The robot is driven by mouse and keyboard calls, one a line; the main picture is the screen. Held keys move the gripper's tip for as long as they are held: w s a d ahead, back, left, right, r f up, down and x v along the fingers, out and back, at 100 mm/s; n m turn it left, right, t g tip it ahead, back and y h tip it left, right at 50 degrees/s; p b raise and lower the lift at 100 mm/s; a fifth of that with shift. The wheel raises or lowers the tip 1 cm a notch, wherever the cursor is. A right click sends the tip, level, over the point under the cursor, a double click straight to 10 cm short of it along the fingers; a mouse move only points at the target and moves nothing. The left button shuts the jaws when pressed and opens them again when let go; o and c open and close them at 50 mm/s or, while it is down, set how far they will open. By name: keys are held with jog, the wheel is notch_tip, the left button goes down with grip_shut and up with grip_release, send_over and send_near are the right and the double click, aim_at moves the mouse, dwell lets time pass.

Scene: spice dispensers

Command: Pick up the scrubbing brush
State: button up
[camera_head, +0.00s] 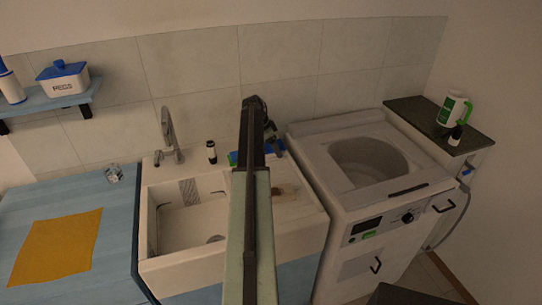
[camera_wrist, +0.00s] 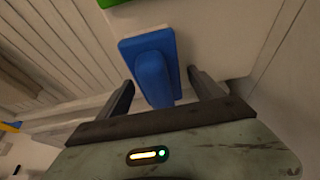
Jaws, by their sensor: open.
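The scrubbing brush (camera_wrist: 150,60) looks like a blue block with a raised blue handle, and it lies on the pale rim behind the sink. In the wrist view its handle reaches between the two fingers of my gripper (camera_wrist: 161,80). The fingers are open, one on each side of it, with gaps visible, so the brush is not gripped. In the head view, a blue piece beside my arm (camera_head: 241,157) seems to be the same brush. My arm covers part of that spot, and the fingertips are hard to make out there.
A green item (camera_wrist: 118,2) lies just beyond the brush. The white sink (camera_head: 190,222) has a tap (camera_head: 170,130) behind it, and a small dark bottle (camera_head: 211,152) stands on its rim. A washing machine (camera_head: 350,220) stands to the right. A blue counter with an orange cloth (camera_head: 58,247) is left.

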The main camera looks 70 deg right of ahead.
jog(key=c, duration=1.5)
jog(key=shift+r+p, duration=0.5)
jog(key=shift+p, duration=0.25)
notch_tip(320, 180, up, 3)
jog(key=p, duration=0.3)
jog(key=shift+r, duration=0.15)
jog(key=s+a, duration=0.2)
jog(key=a, duration=0.2)
jog(key=s+a, duration=0.3)
jog(key=a, duration=0.2)
jog(key=s+a+p, duration=0.1)
jog(key=s+a, duration=0.1)
jog(key=a, duration=0.3)
jog(key=shift+s+a+r, duration=0.15)
jog(key=shift+a+r, duration=0.05)
jog(key=shift+r, duration=0.15)
